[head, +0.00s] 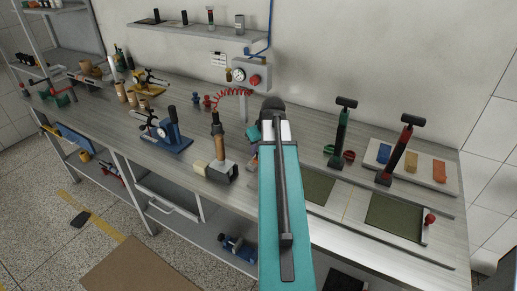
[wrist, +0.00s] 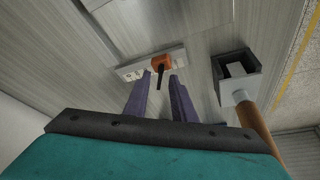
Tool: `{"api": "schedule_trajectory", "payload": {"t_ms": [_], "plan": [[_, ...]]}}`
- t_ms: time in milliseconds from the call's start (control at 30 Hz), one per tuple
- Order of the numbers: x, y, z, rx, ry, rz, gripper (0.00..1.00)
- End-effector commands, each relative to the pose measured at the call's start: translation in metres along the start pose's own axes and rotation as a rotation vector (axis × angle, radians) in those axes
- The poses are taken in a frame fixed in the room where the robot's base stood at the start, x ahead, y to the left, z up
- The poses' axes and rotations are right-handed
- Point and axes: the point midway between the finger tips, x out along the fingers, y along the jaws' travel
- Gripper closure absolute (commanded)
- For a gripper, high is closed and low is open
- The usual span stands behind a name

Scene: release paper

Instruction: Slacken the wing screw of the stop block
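In the wrist view, an orange wing screw (wrist: 161,62) with a dark stem sits on a pale grey metal block (wrist: 134,69) on the bench. My gripper (wrist: 161,80) is open, its two purple-grey fingers apart. In this view the screw shows between and just beyond the fingertips; I see no clear contact, and the depth gap is hard to judge.
In the head view, a blue fixture (head: 172,135) stands left, two black-handled upright tools (head: 341,130) (head: 403,145) and green mats (head: 395,217) right.

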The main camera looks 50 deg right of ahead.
Motion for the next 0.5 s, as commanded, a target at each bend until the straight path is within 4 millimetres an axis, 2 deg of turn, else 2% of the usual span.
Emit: {"api": "schedule_trajectory", "payload": {"t_ms": [100,233,500], "plan": [[-0.0001,-0.0003,-0.0001,0.0,0.0,0.0,0.77],[-0.0002,-0.0004,-0.0002,-0.001,0.0,0.0,0.98],[-0.0001,-0.0006,-0.0004,-0.007,0.0,-0.003,1.0]]}}
